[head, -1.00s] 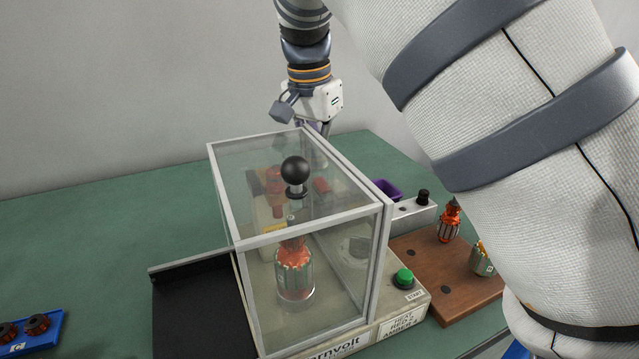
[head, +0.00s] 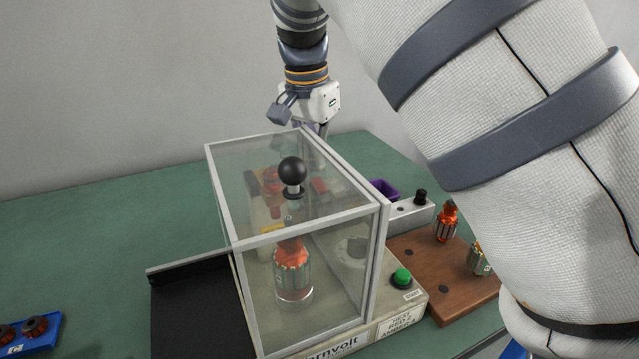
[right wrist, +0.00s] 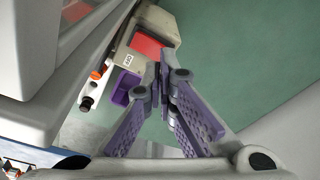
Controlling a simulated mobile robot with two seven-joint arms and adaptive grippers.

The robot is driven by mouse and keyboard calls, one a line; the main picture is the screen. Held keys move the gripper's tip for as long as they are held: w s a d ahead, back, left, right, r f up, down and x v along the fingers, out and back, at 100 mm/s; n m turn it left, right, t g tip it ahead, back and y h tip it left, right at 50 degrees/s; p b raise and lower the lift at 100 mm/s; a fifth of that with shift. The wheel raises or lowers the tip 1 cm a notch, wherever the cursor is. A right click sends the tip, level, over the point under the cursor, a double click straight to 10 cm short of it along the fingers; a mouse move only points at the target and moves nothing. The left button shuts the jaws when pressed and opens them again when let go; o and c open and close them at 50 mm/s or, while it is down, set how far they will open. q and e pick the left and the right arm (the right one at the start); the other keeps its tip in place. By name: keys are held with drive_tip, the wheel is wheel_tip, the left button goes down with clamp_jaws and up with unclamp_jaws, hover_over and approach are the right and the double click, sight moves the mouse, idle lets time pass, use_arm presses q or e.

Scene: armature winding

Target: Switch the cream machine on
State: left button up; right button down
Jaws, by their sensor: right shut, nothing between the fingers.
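The cream machine (head: 415,300) stands on the green table with a clear, grey-framed hood (head: 305,240) over it. An orange-wound armature (head: 291,262) stands upright inside, below a black ball knob (head: 292,170). A green START button (head: 401,277) is on the front right. In the right wrist view, a cream box with a red rocker switch (right wrist: 147,46) lies just beyond my right gripper (right wrist: 160,74). The gripper is shut and empty, its tips apparently close to the switch. In the head view, the hood partly hides this gripper (head: 316,128) behind the machine. My left gripper is out of view.
A purple bin (head: 384,189) and a grey block with a black knob (head: 421,197) stand right of the machine. A brown board (head: 455,290) holds armatures. A black tray (head: 195,312) and a blue tray (head: 45,340) are at left. Green table is open behind the machine.

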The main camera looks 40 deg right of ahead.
drive_tip(key=shift+f, duration=0.45)
idle(0.6)
